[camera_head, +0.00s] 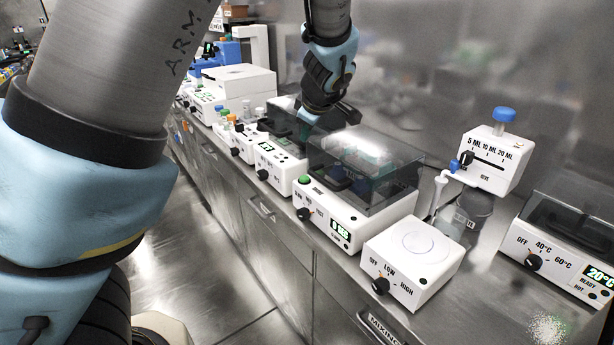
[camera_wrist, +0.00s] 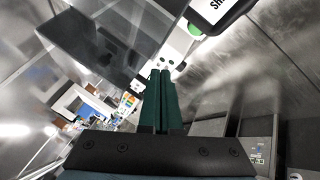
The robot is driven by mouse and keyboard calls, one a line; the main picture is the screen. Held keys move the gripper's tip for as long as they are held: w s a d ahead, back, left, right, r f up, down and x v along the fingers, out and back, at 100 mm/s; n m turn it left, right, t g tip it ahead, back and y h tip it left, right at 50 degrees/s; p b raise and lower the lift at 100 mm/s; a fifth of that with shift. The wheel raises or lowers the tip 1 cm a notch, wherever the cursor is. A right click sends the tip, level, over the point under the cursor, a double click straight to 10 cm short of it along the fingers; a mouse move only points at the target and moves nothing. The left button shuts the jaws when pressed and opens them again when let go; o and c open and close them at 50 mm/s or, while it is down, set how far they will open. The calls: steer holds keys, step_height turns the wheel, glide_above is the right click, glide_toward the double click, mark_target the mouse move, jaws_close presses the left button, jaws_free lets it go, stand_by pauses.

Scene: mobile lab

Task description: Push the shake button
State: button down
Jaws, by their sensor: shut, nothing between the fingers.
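A white device (camera_head: 345,238) with a clear tinted lid, a dial and a lit "0 SEC" display stands on the bench in the head view. A green button (camera_head: 304,180) sits at its front left corner. In the wrist view, a green button (camera_wrist: 195,29) shows at the top, partly covered by a dark-framed plate (camera_wrist: 212,10) with cut-off lettering starting "Sh". My gripper's dark green fingers (camera_wrist: 160,78) are shut together and empty. In the head view my gripper (camera_head: 306,116) is behind and above the green button, with a visible gap between them.
A white box with a LOW/HIGH dial (camera_head: 413,260) stands to the right. A device with a dial and small display (camera_head: 272,165) stands to the left. The tinted lid (camera_head: 370,165) rises close to my gripper. The steel wall lies behind the bench.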

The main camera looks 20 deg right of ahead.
steer(key=b, duration=0.5)
glide_above(306, 179)
step_height(306, 179, down, 8)
steer(key=shift+f, duration=0.1)
steer(key=shift+f+b, duration=0.4)
steer(key=shift+b, duration=0.2)
stand_by(1.5)
steer(key=shift+f+b, duration=0.4)
steer(key=shift+b, duration=0.2)
